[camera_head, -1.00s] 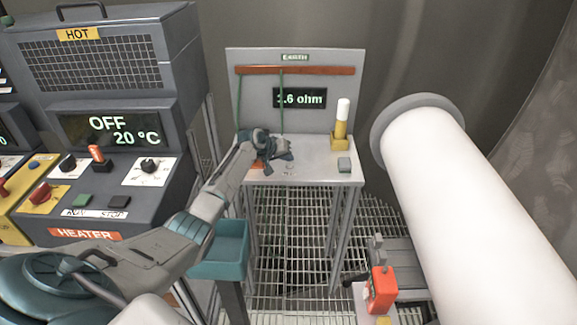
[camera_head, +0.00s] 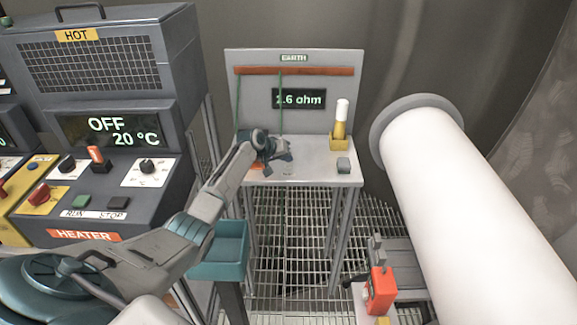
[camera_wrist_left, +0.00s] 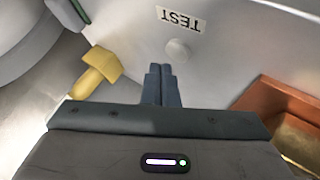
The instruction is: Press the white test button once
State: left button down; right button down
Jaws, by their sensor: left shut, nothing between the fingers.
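The white test button (camera_wrist_left: 177,51) is a small round disc on a pale grey surface in the left wrist view, beside a TEST label (camera_wrist_left: 181,19). My left gripper (camera_wrist_left: 160,69) is shut and empty, its fingertips just below the button in that picture. I cannot tell whether they touch it. In the head view my left gripper (camera_head: 274,153) is over the left part of the EARTH bench (camera_head: 315,172), and I cannot make out the button clearly there. The bench display (camera_head: 299,99) shows an ohm reading, its first digit partly covered by a green cable. My right gripper is not in view.
A copper-coloured bar (camera_wrist_left: 285,105) lies close by. The heater panel (camera_head: 110,165) is at left. A large white pipe (camera_head: 465,190) is at right.

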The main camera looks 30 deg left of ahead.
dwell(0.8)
pick_arm(q)
jog(key=shift+f+b, duration=0.3)
jog(key=shift+f, duration=0.1)
jog(key=shift+f, duration=0.3)
dwell(0.3)
jog(key=shift+f+b, duration=0.2)
jog(key=shift+b, duration=0.1)
jog(key=shift+r, duration=0.1)
jog(key=shift+r+p, duration=0.7)
jog(key=shift+r, duration=0.1)
